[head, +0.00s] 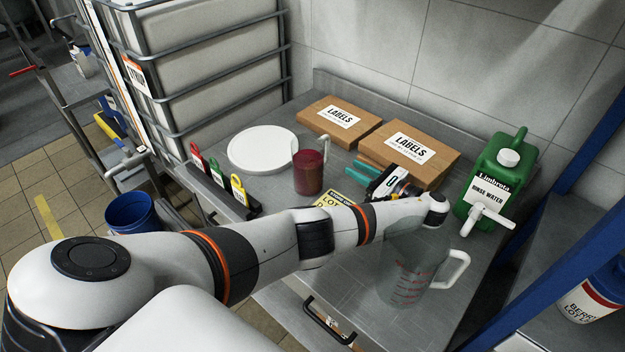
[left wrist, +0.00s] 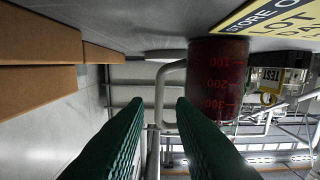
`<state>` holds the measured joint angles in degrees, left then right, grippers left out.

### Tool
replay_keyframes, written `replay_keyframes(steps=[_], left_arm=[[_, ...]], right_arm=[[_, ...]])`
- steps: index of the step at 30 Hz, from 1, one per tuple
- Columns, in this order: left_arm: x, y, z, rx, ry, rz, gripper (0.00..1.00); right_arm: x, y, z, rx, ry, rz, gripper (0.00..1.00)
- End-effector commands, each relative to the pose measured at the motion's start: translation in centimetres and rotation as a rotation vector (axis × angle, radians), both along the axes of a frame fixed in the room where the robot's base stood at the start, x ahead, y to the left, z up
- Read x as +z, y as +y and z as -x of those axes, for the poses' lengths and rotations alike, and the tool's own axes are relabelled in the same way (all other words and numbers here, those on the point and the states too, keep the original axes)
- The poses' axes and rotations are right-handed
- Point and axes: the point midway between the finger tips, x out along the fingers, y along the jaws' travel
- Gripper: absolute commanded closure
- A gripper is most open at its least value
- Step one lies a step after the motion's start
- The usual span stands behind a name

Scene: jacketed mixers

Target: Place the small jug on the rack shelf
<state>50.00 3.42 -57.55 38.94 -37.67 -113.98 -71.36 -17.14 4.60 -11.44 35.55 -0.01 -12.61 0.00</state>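The blue-framed rack's shelf (head: 575,235) is at the right. My right gripper is not in view.
A large clear jug (head: 412,275) stands at the table front, below my left forearm. Two label boxes (head: 415,152) lie behind the gripper. A green rinse water can (head: 492,175) stands right, a white round lid (head: 262,149) left. A bottle (head: 592,295) stands on the rack.

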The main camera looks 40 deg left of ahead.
Motion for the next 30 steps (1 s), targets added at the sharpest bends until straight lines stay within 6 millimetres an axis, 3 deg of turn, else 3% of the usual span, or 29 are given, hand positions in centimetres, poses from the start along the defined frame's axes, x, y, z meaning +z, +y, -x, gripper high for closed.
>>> replay_keyframes(steps=[1, 5, 15, 23, 30], left_arm=[[-0.7, -0.1, -0.1, 0.0, 0.008, -0.014, 0.77], [-0.4, 0.4, -0.2, 0.002, 0.022, -0.031, 0.77], [-0.3, 5.8, -0.6, 0.003, 0.022, -0.031, 0.77], [-0.3, 7.4, -0.7, 0.002, 0.022, -0.03, 0.77], [-0.2, 10.9, -0.7, 0.005, 0.023, -0.031, 0.77]], right_arm=[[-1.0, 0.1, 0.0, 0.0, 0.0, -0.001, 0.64], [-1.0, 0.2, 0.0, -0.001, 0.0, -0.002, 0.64], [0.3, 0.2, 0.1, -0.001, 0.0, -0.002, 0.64], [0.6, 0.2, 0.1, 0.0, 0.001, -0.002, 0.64], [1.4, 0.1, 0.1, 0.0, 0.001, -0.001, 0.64]])
